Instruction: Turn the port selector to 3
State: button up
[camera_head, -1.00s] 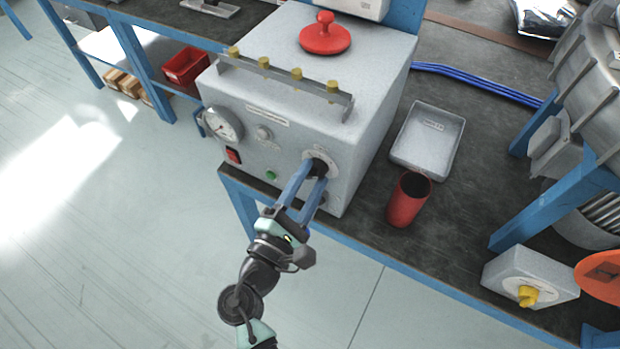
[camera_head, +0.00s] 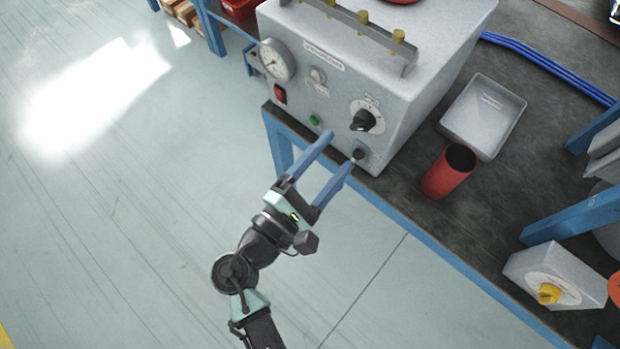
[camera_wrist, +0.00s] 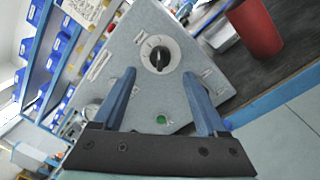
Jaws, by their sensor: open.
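The port selector (camera_head: 364,119) is a black knob on a white round dial on the front of the grey blower box (camera_head: 432,62). It also shows in the wrist view (camera_wrist: 159,54), with its pointer near upright in that picture. The dial's numbers are too small to read. My gripper (camera_head: 340,150) is open and empty, in front of the box and below the selector, apart from it. In the wrist view its two blue fingers (camera_wrist: 162,100) are spread wide, with the selector beyond and between them.
A pressure gauge (camera_head: 276,59), red switch (camera_head: 280,95) and green button (camera_head: 314,120) are on the same front. A dark round fitting (camera_head: 358,153) sits under the selector. A red cup (camera_head: 448,172) and grey tray (camera_head: 482,115) stand right of the box. A yellow-knobbed box (camera_head: 553,277) is farther right.

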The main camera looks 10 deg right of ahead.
jog(key=v, duration=0.6)
jog(key=shift+s+a, duration=0.2)
jog(key=w+r+m+y+p, duration=0.2)
jog(key=w+r+m+y, duration=0.2)
jog(key=w+r+m, duration=0.5)
jog(key=w+a+r+m+t+y+p, duration=0.1)
jog(key=w+r+t+y, duration=0.15)
jog(key=r, duration=0.75)
jog(key=w+a+r+m+t+y+p, duration=0.1)
jog(key=w+r+m+t, duration=0.2)
jog(key=r, duration=0.7)
jog(key=s+r+m+t+y+p, duration=0.1)
jog(key=s+r+t+y, duration=0.1)
jog(key=r, duration=0.8)
jog(key=s+a+r+m+t+y+p, duration=0.1)
jog(key=s+r+t, duration=0.3)
jog(key=r, duration=0.6)
jog(key=s+r+t+y+p, duration=0.1)
jog(key=s+r+t+y, duration=0.2)
jog(key=r, duration=0.8)
jog(key=shift+s+a+m+t, duration=0.35)
jog(key=shift+s+a+m, duration=0.05)
jog(key=shift+s, duration=0.55)
jog(key=shift+f+y, duration=0.1)
jog(key=shift+y, duration=0.15)
jog(key=shift+c, duration=0.3)
